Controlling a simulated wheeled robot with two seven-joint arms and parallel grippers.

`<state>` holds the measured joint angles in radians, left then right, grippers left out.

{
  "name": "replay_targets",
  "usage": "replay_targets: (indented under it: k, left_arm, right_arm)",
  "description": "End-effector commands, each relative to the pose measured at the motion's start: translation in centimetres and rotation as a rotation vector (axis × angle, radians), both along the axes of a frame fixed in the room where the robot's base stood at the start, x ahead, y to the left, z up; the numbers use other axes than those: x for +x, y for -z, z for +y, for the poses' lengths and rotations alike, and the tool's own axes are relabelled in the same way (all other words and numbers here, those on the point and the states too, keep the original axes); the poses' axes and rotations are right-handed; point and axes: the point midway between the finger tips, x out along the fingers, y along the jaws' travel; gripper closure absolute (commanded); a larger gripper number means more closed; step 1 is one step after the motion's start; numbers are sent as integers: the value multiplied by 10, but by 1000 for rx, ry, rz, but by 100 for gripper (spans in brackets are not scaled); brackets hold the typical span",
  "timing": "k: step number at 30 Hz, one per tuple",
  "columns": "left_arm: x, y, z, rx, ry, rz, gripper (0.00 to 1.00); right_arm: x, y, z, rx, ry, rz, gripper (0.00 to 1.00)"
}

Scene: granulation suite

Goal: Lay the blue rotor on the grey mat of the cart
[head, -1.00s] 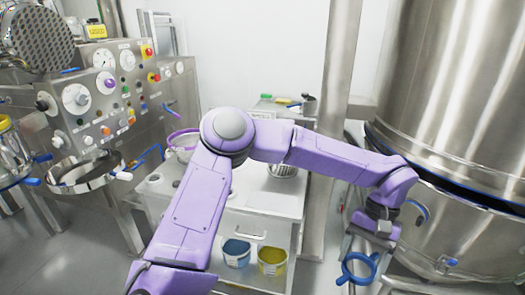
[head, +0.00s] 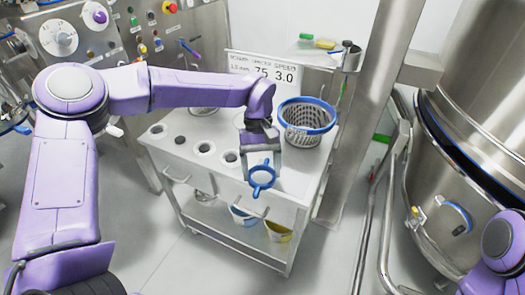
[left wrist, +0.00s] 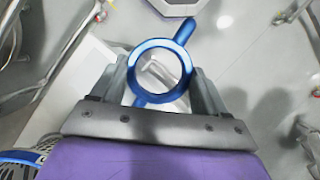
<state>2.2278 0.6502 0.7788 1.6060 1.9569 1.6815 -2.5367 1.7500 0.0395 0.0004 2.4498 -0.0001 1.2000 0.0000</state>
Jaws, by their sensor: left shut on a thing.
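The blue rotor (head: 252,180) is a ring with short arms sticking out. My left gripper (head: 263,166) is shut on it and holds it over the front right part of the cart (head: 302,183). In the left wrist view the rotor (left wrist: 131,72) sits between the two fingers of the left gripper (left wrist: 162,88), its ring facing the camera. The rotor looks held above the cart top, near the front edge; the height is hard to judge. I cannot pick out the grey mat; my forearm and gripper cover part of the cart top. My right gripper is not in view.
A mesh basket with a blue rim (head: 307,127) stands on the cart right of my gripper. Round holes (head: 205,148) line the cart's front left. A sign (head: 268,70) stands behind. A steel post (head: 372,90) and a large vessel (head: 480,130) are at right.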

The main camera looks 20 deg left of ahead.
Motion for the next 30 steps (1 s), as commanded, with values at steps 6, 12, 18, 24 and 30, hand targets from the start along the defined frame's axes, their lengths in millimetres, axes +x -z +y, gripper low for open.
replay_targets:
  k: [6,12,18,24,30]
  left_arm:
    - [51,32,-4,-6,-695,4,68]
    - [87,51,-9,-3,-1199,1,68]
    - [101,58,-11,-3,-1377,2,68]
    - [101,68,-12,-3,-1384,2,68]
    - [101,85,-12,-2,-1383,3,68]
  right_arm:
    - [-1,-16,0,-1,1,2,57]
    - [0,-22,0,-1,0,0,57]
    - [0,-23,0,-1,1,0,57]
    - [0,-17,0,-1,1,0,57]
    - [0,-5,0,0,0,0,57]
